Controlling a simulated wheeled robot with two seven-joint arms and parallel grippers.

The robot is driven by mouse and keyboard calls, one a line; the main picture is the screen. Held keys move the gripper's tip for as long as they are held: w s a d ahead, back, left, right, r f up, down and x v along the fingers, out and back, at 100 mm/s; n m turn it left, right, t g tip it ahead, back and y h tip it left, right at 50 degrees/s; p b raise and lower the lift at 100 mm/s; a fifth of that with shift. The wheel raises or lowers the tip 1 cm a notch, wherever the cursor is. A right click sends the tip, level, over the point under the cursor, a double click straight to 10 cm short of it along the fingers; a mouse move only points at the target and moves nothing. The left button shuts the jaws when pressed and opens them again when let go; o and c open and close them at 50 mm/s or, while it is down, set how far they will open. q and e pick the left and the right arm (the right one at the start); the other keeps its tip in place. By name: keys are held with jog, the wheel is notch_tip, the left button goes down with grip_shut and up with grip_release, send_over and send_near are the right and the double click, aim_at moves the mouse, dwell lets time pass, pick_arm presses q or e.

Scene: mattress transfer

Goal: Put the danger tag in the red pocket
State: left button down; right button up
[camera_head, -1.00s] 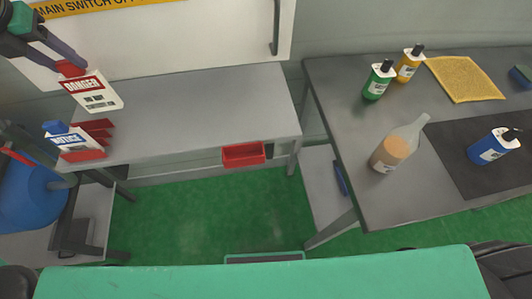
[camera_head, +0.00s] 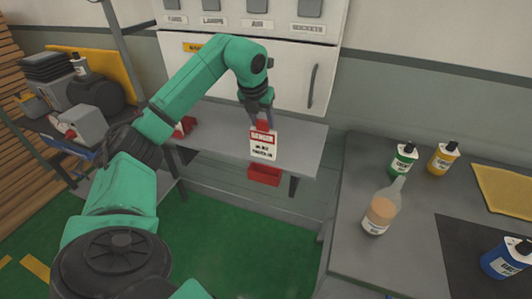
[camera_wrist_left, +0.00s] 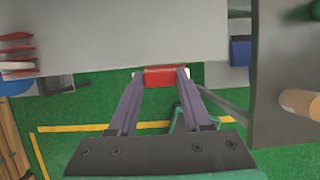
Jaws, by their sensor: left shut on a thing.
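The danger tag (camera_head: 263,146) is a white card with a red "DANGER" band and a red block on top. It hangs upright, its face towards me in the head view. My left gripper (camera_head: 262,118) is shut on the red block at its top. In the left wrist view, a red block (camera_wrist_left: 166,77) shows between the fingertips. The red pocket (camera_head: 264,176) is at the grey table's front edge, just below the tag in the head view. The gap in depth between tag and pocket is hard to judge. My right gripper is out of view.
The grey table (camera_head: 300,145) stands below a white cabinet (camera_head: 285,75). A red rack (camera_head: 185,127) is at its left, partly behind my arm.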

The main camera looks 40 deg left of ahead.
pick_arm(q)
jog(key=f, duration=0.2)
jog(key=f+p, duration=0.1)
jog(key=f, duration=0.2)
jog(key=d+f, duration=0.1)
jog(key=f, duration=0.2)
jog(key=shift+s+f, duration=0.2)
jog(key=shift+w+a+f, duration=0.1)
jog(key=shift+a+f, duration=0.05)
jog(key=shift+f, duration=0.25)
jog(key=shift+c, duration=1.7)
grip_release()
jog(key=shift+f, duration=0.1)
jog(key=shift+r, duration=0.35)
jog(key=shift+s+r, duration=0.2)
jog(key=shift+r, duration=0.1)
jog(key=b, duration=0.2)
send_near(264, 147)
jog(key=v, duration=0.2)
jog(key=shift+s+r, duration=0.15)
jog(key=shift+r, duration=0.15)
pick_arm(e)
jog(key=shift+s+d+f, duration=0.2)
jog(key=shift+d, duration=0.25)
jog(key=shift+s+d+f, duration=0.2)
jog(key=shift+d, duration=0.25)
